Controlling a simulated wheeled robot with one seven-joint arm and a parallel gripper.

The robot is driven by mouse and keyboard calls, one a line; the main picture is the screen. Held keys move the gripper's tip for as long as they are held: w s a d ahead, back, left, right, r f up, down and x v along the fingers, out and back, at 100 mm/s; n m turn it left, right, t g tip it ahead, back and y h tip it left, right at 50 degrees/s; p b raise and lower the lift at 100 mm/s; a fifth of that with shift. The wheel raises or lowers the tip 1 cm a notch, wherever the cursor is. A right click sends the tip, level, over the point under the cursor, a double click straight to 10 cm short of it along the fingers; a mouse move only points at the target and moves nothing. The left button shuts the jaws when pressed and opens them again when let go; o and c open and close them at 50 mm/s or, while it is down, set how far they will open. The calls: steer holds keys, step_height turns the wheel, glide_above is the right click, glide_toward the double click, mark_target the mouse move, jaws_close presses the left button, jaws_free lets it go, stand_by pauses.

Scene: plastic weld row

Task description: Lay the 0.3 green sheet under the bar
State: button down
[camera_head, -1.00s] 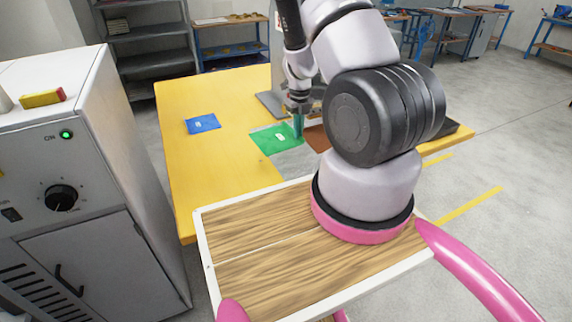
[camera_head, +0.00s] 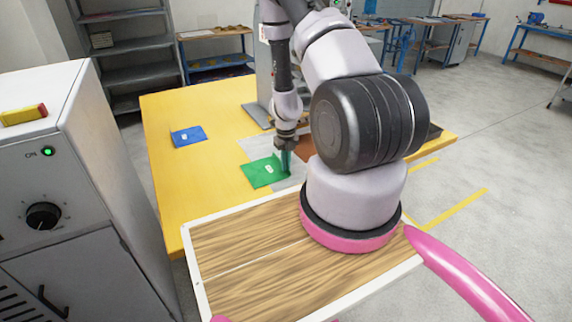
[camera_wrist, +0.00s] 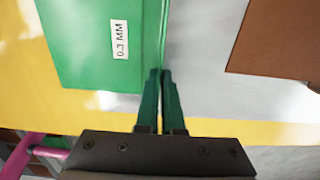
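The green sheet (camera_head: 258,175) lies on the yellow table, partly over a grey sheet or plate (camera_head: 258,148). Its "0.3 MM" label reads clearly in the wrist view, where the sheet (camera_wrist: 85,70) fills the upper left. My gripper (camera_head: 286,172) is low at the sheet's right edge. In the wrist view my gripper (camera_wrist: 160,74) has its two green fingers almost together, with the raised right edge of the sheet between them. A grey upright machine (camera_head: 262,100) stands behind, mostly hidden by my arm. I cannot make out the bar.
A blue sheet (camera_head: 188,136) lies at the left on the yellow table (camera_head: 170,170). A brown sheet (camera_wrist: 275,45) lies right of the grey surface. A grey cabinet (camera_head: 85,200) stands at the left.

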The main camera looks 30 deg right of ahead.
steer(key=shift+f, duration=0.1)
steer(key=c, duration=1.1)
jaws_free()
steer(key=shift+o, duration=0.2)
step_height(320, 180, up, 12)
steer(key=shift+r, duration=0.2)
